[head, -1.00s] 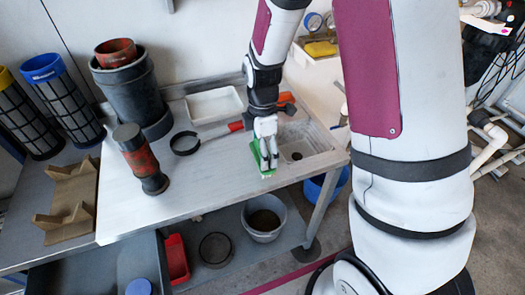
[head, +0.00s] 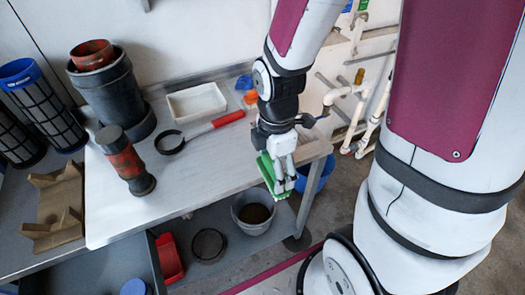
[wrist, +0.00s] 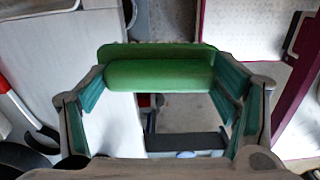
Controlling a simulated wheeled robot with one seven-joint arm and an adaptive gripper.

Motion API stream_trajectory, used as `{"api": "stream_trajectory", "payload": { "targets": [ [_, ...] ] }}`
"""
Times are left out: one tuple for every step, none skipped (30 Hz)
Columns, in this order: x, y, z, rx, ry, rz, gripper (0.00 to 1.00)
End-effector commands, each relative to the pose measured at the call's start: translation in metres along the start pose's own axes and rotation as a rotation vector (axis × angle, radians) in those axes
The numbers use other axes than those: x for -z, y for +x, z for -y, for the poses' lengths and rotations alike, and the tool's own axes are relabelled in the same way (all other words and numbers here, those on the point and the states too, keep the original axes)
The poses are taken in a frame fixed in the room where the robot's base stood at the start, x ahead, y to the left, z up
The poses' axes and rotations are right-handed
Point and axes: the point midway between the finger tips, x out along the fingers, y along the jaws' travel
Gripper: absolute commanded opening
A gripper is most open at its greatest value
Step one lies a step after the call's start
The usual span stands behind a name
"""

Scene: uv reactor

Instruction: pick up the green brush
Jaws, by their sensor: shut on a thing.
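The green brush (head: 267,174) is in my gripper (head: 281,182), near the front right edge of the workbench in the head view. My gripper's fingers hide part of it, and the brush overlaps the bench edge in the picture. In the wrist view the green brush (wrist: 158,74) lies crosswise between the two fingers, with its rounded green grip toward the camera. My gripper (wrist: 160,85) is shut on it, one finger at each end. The floor and a bench surface show below the brush, so it appears held clear.
On the workbench (head: 205,165) are a red-handled strap wrench (head: 212,125), a white tray (head: 197,102), a red-and-black cylinder (head: 125,160) and a dark pot (head: 118,88). A grey bucket (head: 253,213) and a red bin (head: 169,258) are below. White pipes (head: 355,115) stand at right.

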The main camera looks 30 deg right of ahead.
Motion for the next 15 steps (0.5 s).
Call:
{"api": "stream_trajectory", "payload": {
  "targets": [
    [0.000, -0.002, 0.003, 0.002, 0.000, 0.000, 0.51],
    [0.000, -0.003, 0.003, 0.003, -0.001, 0.000, 0.51],
    [-0.001, -0.003, 0.003, 0.003, 0.000, 0.001, 0.51],
    [-0.001, -0.004, 0.004, 0.003, 0.000, 0.001, 0.51],
    [-0.001, -0.004, 0.005, 0.004, 0.000, 0.001, 0.51],
    [-0.001, -0.004, 0.005, 0.004, 0.000, 0.002, 0.51],
    [-0.001, -0.005, 0.006, 0.003, 0.000, 0.002, 0.51],
    [-0.002, -0.005, 0.007, 0.004, 0.001, 0.002, 0.51],
    [-0.002, -0.005, 0.008, 0.004, 0.000, 0.003, 0.51],
    [-0.002, -0.006, 0.009, 0.004, 0.000, 0.003, 0.51],
    [-0.002, -0.006, 0.010, 0.005, 0.000, 0.003, 0.51],
    [-0.002, -0.006, 0.011, 0.004, 0.000, 0.003, 0.51],
    [-0.003, -0.006, 0.012, 0.004, 0.000, 0.003, 0.51],
    [-0.003, -0.007, 0.014, 0.005, 0.000, 0.003, 0.51],
    [-0.003, -0.007, 0.015, 0.004, 0.000, 0.003, 0.51]
  ]
}}
